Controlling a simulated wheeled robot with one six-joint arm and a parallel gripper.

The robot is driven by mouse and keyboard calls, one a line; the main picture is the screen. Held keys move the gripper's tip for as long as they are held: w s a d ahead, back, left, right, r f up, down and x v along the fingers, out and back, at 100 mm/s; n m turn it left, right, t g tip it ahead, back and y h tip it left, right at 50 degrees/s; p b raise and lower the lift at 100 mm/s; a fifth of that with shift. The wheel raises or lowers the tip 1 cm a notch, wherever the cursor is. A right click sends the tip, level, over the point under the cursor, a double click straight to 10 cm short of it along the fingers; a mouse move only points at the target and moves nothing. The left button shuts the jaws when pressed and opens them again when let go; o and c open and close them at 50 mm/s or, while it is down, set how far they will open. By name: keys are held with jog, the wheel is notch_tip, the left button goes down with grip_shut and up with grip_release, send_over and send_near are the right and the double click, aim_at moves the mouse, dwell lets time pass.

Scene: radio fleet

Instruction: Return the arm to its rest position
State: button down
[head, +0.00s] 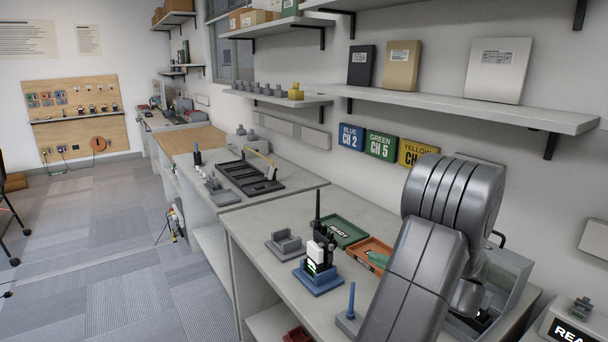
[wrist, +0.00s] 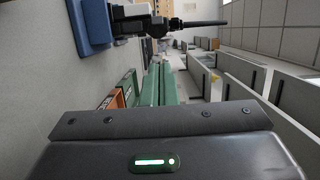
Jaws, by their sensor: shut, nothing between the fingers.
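My gripper shows its two green fingers (wrist: 160,75) lying side by side in the wrist view, shut with nothing between them. In the head view a green fingertip (head: 378,258) shows over the orange tray, and my grey arm hides the rest of the gripper. The arm is bent over the near counter (head: 262,222). A radio with a black antenna (head: 318,212) and a white front stands upright in a blue dock (head: 318,278), left of the gripper and apart from it. The blue dock also shows at upper left in the wrist view (wrist: 92,22).
A green READY tray (head: 338,230) and an orange tray (head: 368,248) lie near the wall. A grey empty dock (head: 285,244) and a blue peg (head: 351,298) stand nearby. A clear-sided bin (head: 510,262) is behind my arm. A shelf (head: 450,102) overhangs the counter. The floor at left is open.

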jog(key=shift+s+d, duration=0.4)
jog(key=shift+s, duration=0.05)
jog(key=shift+w+a, duration=0.1)
